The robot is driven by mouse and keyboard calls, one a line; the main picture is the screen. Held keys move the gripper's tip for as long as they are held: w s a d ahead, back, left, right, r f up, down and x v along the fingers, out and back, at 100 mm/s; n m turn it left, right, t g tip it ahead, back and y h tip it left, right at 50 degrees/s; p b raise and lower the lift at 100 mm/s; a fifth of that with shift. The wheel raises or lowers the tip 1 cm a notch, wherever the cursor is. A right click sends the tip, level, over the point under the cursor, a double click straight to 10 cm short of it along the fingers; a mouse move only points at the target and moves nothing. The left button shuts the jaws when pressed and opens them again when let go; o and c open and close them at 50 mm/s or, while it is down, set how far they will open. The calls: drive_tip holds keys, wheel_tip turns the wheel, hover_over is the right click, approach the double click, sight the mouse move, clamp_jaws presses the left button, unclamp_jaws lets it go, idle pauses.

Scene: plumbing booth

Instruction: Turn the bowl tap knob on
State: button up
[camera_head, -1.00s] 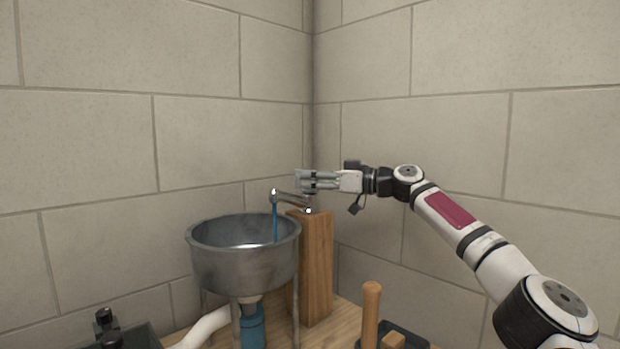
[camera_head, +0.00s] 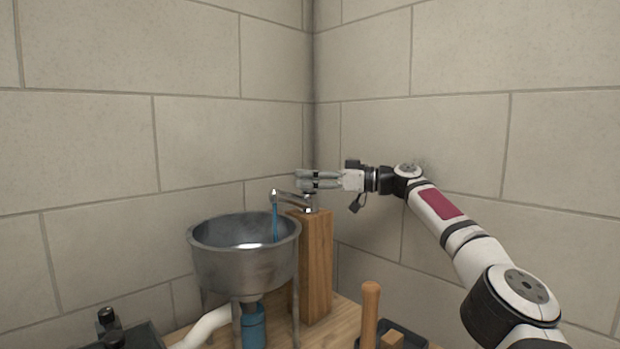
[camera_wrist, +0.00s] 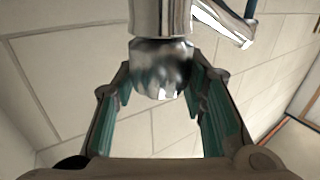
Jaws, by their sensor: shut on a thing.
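The bowl tap (camera_head: 292,196) is a grey metal spout on top of a wooden post (camera_head: 317,265), reaching left over the metal bowl (camera_head: 205,262). A thin blue stream (camera_head: 275,222) hangs from the spout's end down into the bowl. The tap knob (camera_wrist: 160,68) shows in the wrist view as a shiny, faceted metal piece between my two green-padded fingers. My gripper (camera_head: 304,181) is level above the tap's base, pointing left, and is shut on the knob. In the head view the fingers largely hide the knob.
Block walls meet in a corner behind the tap. A white pipe (camera_head: 206,329) and a blue fitting (camera_head: 253,327) are under the bowl. A wooden handle (camera_head: 370,312) stands upright at a dark tray (camera_head: 408,338) to the right. Dark fittings (camera_head: 109,325) sit at lower left.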

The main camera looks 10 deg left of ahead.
drive_tip(key=o, duration=1.2)
drive_tip(key=shift+f+m+t+h+b, duration=0.1)
drive_tip(key=shift+m+t+h+b, duration=0.2)
drive_tip(key=shift+m+t+b, duration=0.7)
drive_tip(key=shift+t+p, duration=0.4)
drive_tip(key=shift+t, duration=0.2)
drive_tip(key=shift+s+m+t+h+p, duration=0.1)
drive_tip(key=shift+m+t+h+p, duration=0.4)
drive_tip(key=shift+m+t, duration=0.7)
drive_tip(key=t+p, duration=0.1)
drive_tip(key=m+t+h, duration=0.1)
drive_tip(key=shift+a+r+t+p, duration=0.1)
drive_tip(key=shift+r+t+p, duration=0.2)
drive_tip(key=shift+p, duration=0.1)
drive_tip(key=shift+m+t+h+p, duration=0.3)
drive_tip(key=shift+t+h+p, duration=0.1)
drive_tip(key=shift+h+p, duration=0.15)
drive_tip(key=m+t+h+p, duration=0.1)
drive_tip(key=m+t+p, duration=0.1)
drive_tip(key=p, duration=0.3)
drive_tip(key=shift+s+h, duration=0.1)
drive_tip(key=shift+h, duration=0.25)
drive_tip(key=m+t+h+p, duration=0.2)
drive_tip(key=h+p, duration=0.1)
drive_tip(key=p, duration=0.3)
drive_tip(key=m+t+h+p, duration=0.2)
drive_tip(key=m+h+p, duration=0.1)
drive_tip(key=p, duration=0.4)
drive_tip(key=shift+f+h, duration=0.1)
drive_tip(key=shift+h, duration=0.4)
